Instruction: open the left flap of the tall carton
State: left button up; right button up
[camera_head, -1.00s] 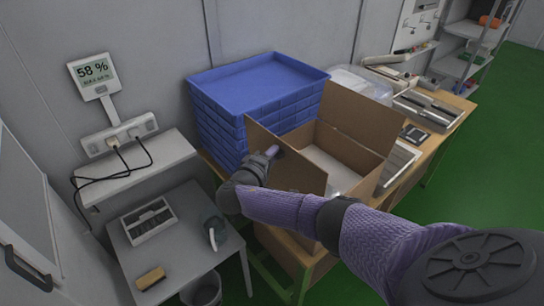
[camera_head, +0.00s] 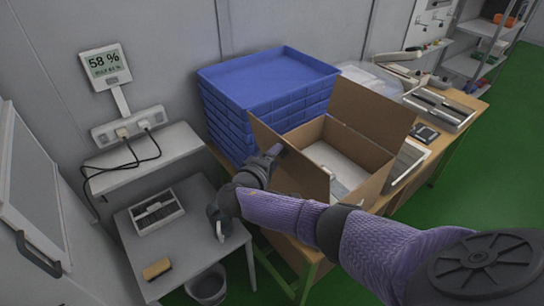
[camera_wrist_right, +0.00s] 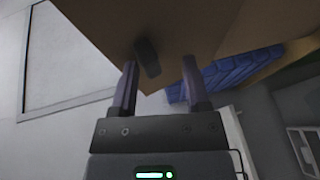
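The brown carton (camera_head: 372,158) stands open-topped on the wooden workbench, with a pale inside. Its left flap (camera_head: 298,170) stands up along the left side, tilted outward. Another flap (camera_head: 372,112) stands up at the back. My right gripper (camera_head: 273,152) is at the outer face of the left flap, near its upper edge; contact is unclear. In the right wrist view the two fingers (camera_wrist_right: 161,82) are apart with nothing clearly held between them, and cardboard (camera_wrist_right: 180,30) fills the space just beyond the tips. My left gripper is out of view.
A stack of blue trays (camera_head: 268,75) stands close behind the carton. A grey side table (camera_head: 190,250) with a compartment box (camera_head: 157,212) and a brush (camera_head: 157,268) is at the left. A wall shelf (camera_head: 150,160) holds cables. Green floor is clear at the right.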

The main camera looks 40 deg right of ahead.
jog(key=shift+o, duration=0.8)
jog(key=shift+d+f, duration=0.15)
jog(key=shift+d, duration=0.2)
jog(key=shift+a, duration=0.1)
jog(key=p+v, duration=0.1)
jog(key=v, duration=0.9)
jog(key=shift+r, duration=0.25)
